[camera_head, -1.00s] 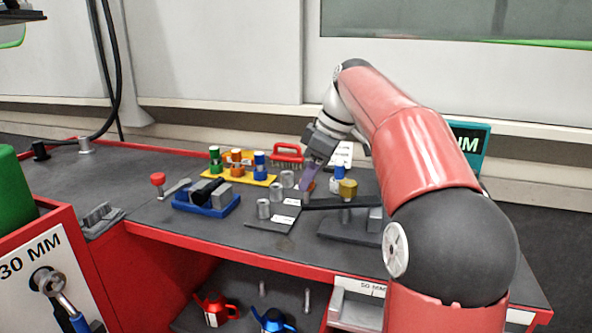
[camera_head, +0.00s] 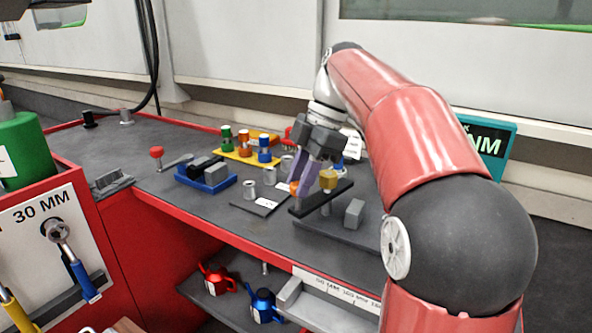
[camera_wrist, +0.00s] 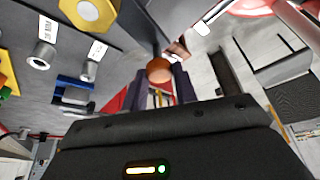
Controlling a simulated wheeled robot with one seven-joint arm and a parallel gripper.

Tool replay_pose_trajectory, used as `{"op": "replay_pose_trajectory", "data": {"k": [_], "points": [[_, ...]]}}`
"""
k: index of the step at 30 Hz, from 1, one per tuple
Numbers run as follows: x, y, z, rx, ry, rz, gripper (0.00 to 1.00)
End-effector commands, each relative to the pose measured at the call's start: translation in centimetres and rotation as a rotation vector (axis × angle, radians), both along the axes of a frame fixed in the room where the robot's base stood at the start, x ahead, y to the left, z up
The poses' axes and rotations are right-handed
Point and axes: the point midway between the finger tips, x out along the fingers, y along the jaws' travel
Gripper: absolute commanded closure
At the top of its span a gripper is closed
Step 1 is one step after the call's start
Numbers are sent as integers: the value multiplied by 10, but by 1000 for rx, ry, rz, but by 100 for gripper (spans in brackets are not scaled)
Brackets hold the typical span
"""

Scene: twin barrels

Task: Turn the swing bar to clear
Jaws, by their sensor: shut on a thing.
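The swing bar (camera_head: 339,190) is a dark flat bar on a post above a dark base plate (camera_head: 340,235), with a brass hex piece (camera_head: 328,180) on top. The hex piece also shows in the wrist view (camera_wrist: 92,10). In the head view the bar slants from front left to back right. My gripper (camera_head: 301,186) is at its front left end, its purple fingers pointing down. It is shut on the orange knob (camera_wrist: 159,70) there, seen between the fingers in the wrist view. The fingers partly hide the knob (camera_head: 294,188) in the head view.
A grey block (camera_head: 354,213) stands on the base plate, right of the bar. Metal cylinders (camera_head: 249,189) and a blue holder (camera_head: 207,176) are to the left. A yellow rack (camera_head: 232,153) stands behind. The red bench edge (camera_head: 262,236) is in front.

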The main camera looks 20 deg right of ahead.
Motion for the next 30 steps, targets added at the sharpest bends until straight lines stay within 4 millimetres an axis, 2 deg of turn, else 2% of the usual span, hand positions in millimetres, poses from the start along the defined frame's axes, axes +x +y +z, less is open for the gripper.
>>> {"op": "replay_pose_trajectory", "data": {"k": [12,30], "points": [[-14,-11,1,-2,-6,216,100],[-17,-13,1,-2,-3,256,100]]}}
